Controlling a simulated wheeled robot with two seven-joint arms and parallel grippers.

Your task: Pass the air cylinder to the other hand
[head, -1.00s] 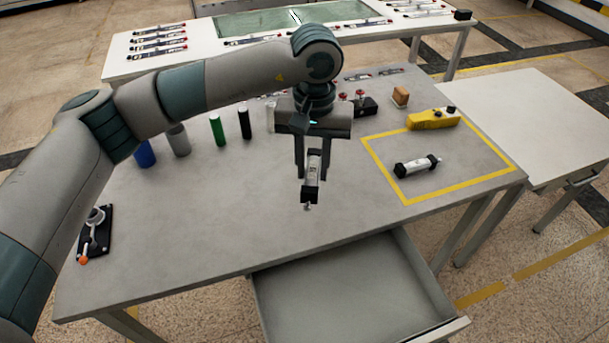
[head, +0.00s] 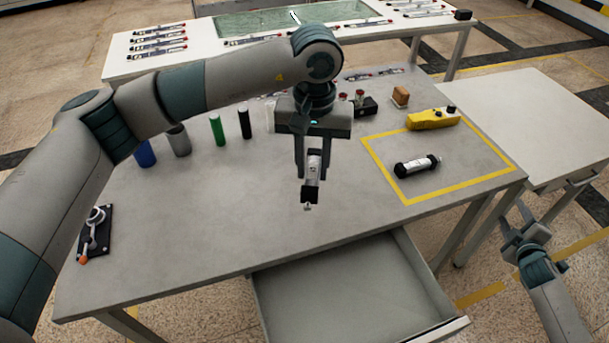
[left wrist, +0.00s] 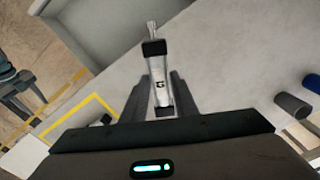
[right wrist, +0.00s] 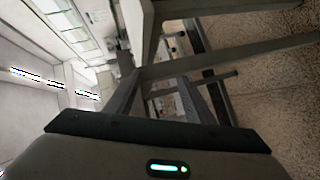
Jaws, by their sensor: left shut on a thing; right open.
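The air cylinder (head: 312,180) is silver with black end caps and a short rod. My left gripper (head: 313,172) is shut on it and holds it above the middle of the grey table, rod end toward the table's front. In the left wrist view the cylinder (left wrist: 160,80) stands out between the fingers, its rod pointing away. My right gripper (head: 519,222) is open and empty, at the lower right, off the table's right front corner. The right wrist view shows the open fingers with nothing between them. A second, similar cylinder (head: 417,166) lies inside the yellow outline.
The grey table (head: 200,230) has an open drawer (head: 350,290) below its front edge. A yellow device (head: 433,119) and a brown block (head: 400,96) stand at the back right. A white side table (head: 530,120) stands at the right.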

